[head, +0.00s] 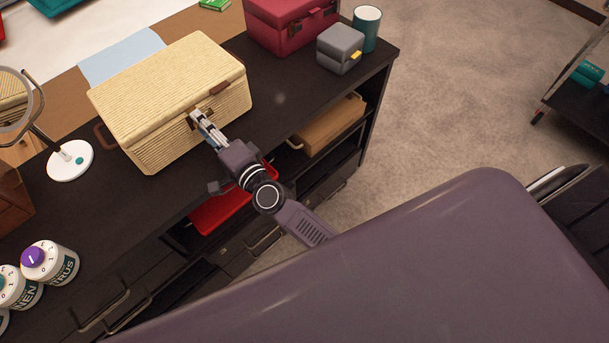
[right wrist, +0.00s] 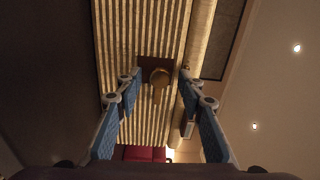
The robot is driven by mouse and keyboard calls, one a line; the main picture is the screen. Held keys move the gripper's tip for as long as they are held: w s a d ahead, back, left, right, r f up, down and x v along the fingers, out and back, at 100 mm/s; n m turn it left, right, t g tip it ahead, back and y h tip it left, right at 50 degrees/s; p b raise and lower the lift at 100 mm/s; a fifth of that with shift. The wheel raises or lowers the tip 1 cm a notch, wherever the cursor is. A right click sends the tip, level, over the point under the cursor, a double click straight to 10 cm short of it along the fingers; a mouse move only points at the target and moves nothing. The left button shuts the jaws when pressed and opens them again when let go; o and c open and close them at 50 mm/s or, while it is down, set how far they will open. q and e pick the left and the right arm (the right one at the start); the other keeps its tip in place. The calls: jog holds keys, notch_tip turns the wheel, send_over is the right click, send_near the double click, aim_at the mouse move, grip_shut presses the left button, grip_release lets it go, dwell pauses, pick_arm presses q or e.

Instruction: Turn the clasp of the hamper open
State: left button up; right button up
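The hamper (head: 150,85) is a closed pale woven box on the dark cabinet top. Its clasp (right wrist: 158,78) shows in the right wrist view as a brass turn piece on a dark brown plate, with a narrow tail pointing down in the picture. My right gripper (head: 196,117) reaches the hamper's front face at the clasp and partly hides it in the head view. In the right wrist view the right gripper (right wrist: 160,76) is open, with one finger on each side of the clasp and gaps between. My left gripper is not in view.
The cabinet top (head: 95,215) also holds a round mirror on a white base (head: 70,160), several labelled canisters (head: 50,262), a red case (head: 285,22), a grey box (head: 340,47) and a teal cup (head: 366,28). A red tray (head: 218,212) sits on the shelf below my right arm.

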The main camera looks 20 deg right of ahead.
jog(key=n+p, duration=0.1)
jog(key=n, duration=0.3)
jog(key=shift+r, duration=0.15)
jog(key=n, duration=0.3)
jog(key=n+p, duration=0.1)
jog(key=n, duration=0.2)
jog(key=shift+a, duration=0.1)
jog(key=n, duration=0.4)
jog(key=v, duration=0.8)
jog(key=shift+s, duration=0.1)
jog(key=s+a+n+g+y, duration=0.4)
jog(key=s+a+n+g, duration=0.15)
jog(key=s, duration=0.25)
jog(key=s+d+f+m+g+h, duration=0.1)
jog(key=s+d+f+g+h, duration=0.2)
jog(key=s+d+f, duration=0.3)
jog(key=s+d+f+m+g+h, duration=0.1)
jog(key=s+d+f+g+h, duration=0.3)
jog(key=d+f, duration=0.5)
jog(key=shift+s+d+f, duration=0.3)
jog(key=shift+s+d, duration=0.6)
jog(key=shift+d, duration=0.15)
